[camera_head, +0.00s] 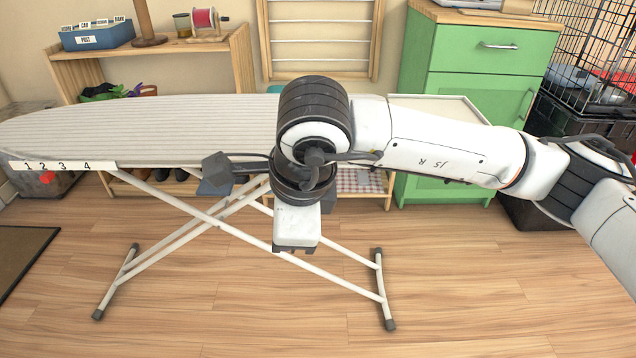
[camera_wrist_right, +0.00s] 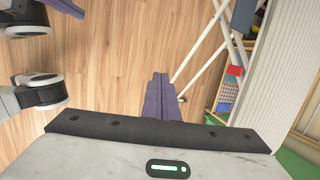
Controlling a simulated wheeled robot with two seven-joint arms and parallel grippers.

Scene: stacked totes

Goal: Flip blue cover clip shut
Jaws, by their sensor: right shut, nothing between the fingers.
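The ironing board (camera_head: 140,120) has a striped cover and crossed white legs; it also shows at the right in the right wrist view (camera_wrist_right: 290,60). A slate-blue piece (camera_head: 213,188) hangs just below the board's front edge, under a dark grey block (camera_head: 216,168). I cannot tell for sure that it is the cover clip, nor how it stands. My right gripper (camera_wrist_right: 160,80) is shut and empty, its purple fingers together over the floor, apart from the board. In the head view its fingers are hidden below the white wrist, in front of the board. My left gripper is not seen in the head view.
A green cabinet (camera_head: 470,110) stands behind on the right, beside a black wire crate (camera_head: 590,50). A wooden shelf (camera_head: 160,50) stands behind the board. A number strip (camera_head: 60,165) marks the board's front left edge. The wooden floor in front is clear.

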